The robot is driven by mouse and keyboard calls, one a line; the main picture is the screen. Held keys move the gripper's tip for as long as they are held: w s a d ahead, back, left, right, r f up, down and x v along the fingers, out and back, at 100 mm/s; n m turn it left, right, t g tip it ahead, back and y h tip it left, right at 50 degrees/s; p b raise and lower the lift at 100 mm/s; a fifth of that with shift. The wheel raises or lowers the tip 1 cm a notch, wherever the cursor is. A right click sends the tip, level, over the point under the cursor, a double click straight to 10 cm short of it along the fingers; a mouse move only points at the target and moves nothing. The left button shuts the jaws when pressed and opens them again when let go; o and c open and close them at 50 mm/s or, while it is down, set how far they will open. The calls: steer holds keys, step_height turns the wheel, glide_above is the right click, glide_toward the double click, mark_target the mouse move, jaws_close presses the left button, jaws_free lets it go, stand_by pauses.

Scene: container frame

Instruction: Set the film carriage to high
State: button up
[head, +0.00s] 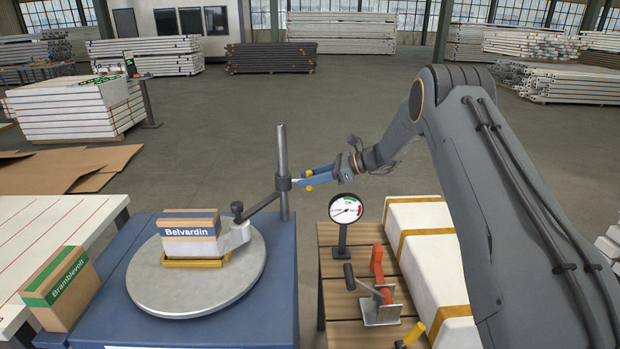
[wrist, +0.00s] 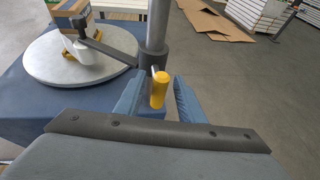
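The film carriage is a dark collar (head: 283,184) on an upright grey mast (head: 281,150), with an arm sloping down left to a white part beside the box. A short yellow handle (wrist: 159,90) sticks out from the collar side; in the head view it is partly hidden by my fingers. My gripper (head: 318,178) is at the collar's right, its blue fingers on either side of the handle. In the wrist view the fingers (wrist: 160,80) stand apart with small gaps to the handle. The collar sits roughly midway up the visible mast.
A Belvardin box (head: 190,232) rests on the round turntable (head: 190,288). A Bramblevolt box (head: 62,290) stands at the left. A dial gauge (head: 345,209), a red-handled clamp (head: 379,275) and long white packages (head: 425,255) occupy the slatted bench at right. Open floor lies behind.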

jaws_close()
steer(key=shift+w+r, duration=0.15)
steer(key=shift+r, duration=3.8)
jaws_free()
steer(key=shift+d, duration=0.1)
steer(key=shift+f, duration=0.1)
steer(key=b+v, duration=0.1)
steer(key=v, duration=0.6)
steer(key=shift+d, duration=0.3)
